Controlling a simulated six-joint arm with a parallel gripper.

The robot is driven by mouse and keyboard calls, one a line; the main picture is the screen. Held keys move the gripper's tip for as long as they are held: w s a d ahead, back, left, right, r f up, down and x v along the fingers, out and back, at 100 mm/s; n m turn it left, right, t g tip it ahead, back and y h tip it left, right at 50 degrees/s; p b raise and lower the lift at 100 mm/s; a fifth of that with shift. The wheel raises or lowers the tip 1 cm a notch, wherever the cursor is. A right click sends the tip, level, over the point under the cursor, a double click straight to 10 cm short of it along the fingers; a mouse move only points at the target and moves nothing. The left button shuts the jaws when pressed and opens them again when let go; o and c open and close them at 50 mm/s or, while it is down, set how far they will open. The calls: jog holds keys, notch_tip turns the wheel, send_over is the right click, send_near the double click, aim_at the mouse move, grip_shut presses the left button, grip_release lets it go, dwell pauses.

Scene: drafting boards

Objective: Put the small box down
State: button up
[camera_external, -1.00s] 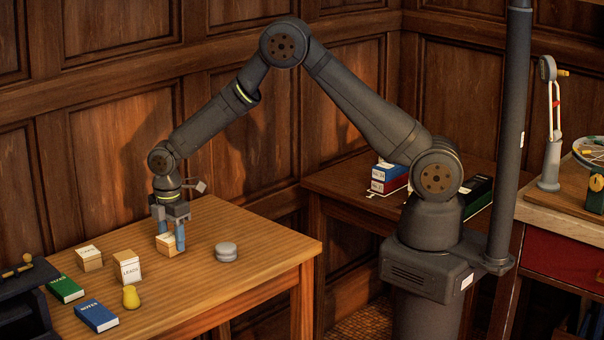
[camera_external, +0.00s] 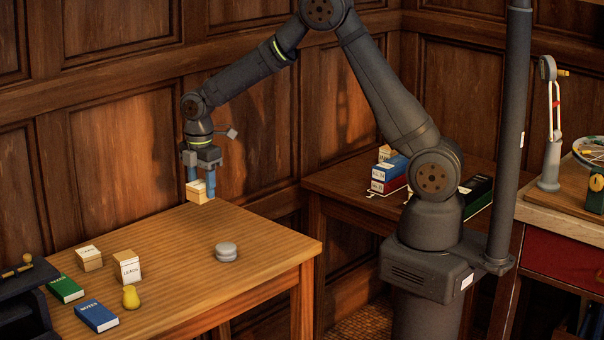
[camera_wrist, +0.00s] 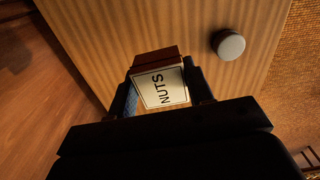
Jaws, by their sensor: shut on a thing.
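The small box (camera_external: 199,191) is wooden with a pale label on top. In the wrist view the small box (camera_wrist: 161,85) shows the word NUTS on its label. My gripper (camera_external: 201,182) is shut on it, with one finger on each side, and holds it in the air above the far edge of the wooden table (camera_external: 180,255). In the wrist view my gripper (camera_wrist: 160,92) has its fingers at the box's left and right sides. The box looks about level.
On the table are a grey round tin (camera_external: 226,252), a LEADS box (camera_external: 128,267), another small labelled box (camera_external: 89,258), a yellow pear-shaped thing (camera_external: 131,297), a green book (camera_external: 65,288) and a blue book (camera_external: 97,315). The table's middle is clear. Boxes are stacked (camera_external: 388,176) on the darker side table.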

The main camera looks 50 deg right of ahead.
jog(key=shift+d+r, duration=0.25)
jog(key=shift+d, duration=0.15)
jog(key=w+d+m, duration=0.2)
jog(key=w+d, duration=0.2)
jog(key=d, duration=0.7)
jog(key=w+d+f+m, duration=0.1)
jog(key=w+d+m, duration=0.25)
jog(key=d, duration=0.85)
jog(key=w+d+m, duration=0.2)
jog(key=w+d, duration=0.3)
jog(key=d, duration=0.6)
jog(key=s+d+m, duration=0.2)
jog(key=s+d, duration=0.1)
jog(key=d, duration=1)
jog(key=s+d+m, duration=0.2)
jog(key=s+d, duration=0.1)
jog(key=d, duration=1)
jog(key=s+d+f+m, duration=0.3)
jog(key=s+d+m, duration=0.4)
jog(key=s+d, duration=2.2)
jog(key=w+f, duration=0.2)
jog(key=w, duration=0.2)
jog(key=w+d+f, duration=0.1)
jog(key=w+f, duration=0.1)
jog(key=w, duration=0.2)
jog(key=w+d+f, duration=0.1)
jog(key=w+f, duration=0.1)
jog(key=w, duration=0.3)
jog(key=shift+f, duration=2.4)
